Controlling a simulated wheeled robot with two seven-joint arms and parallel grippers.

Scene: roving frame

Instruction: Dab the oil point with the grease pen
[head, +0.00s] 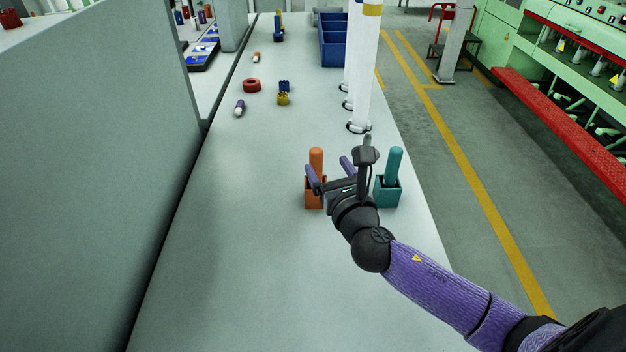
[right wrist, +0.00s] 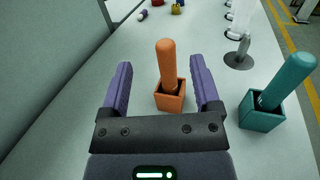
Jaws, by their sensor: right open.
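An orange pen-like stick (head: 316,160) stands upright in an orange square holder (head: 314,200); both also show in the right wrist view, the stick (right wrist: 167,65) and the holder (right wrist: 170,97). A teal stick (head: 394,165) leans slightly in a teal holder (head: 387,195) to the right. I cannot tell which stick is the grease pen. My right gripper (head: 326,163) is open and empty, its purple fingers on either side of the orange stick in the wrist view, apart from it. A grey disc with a short stem (right wrist: 238,60) lies beyond; whether it is the oil point is unclear. My left gripper is out of view.
White posts (head: 360,80) rise from the bench behind the holders. A grey partition (head: 95,170) stands left. The bench's near left is clear.

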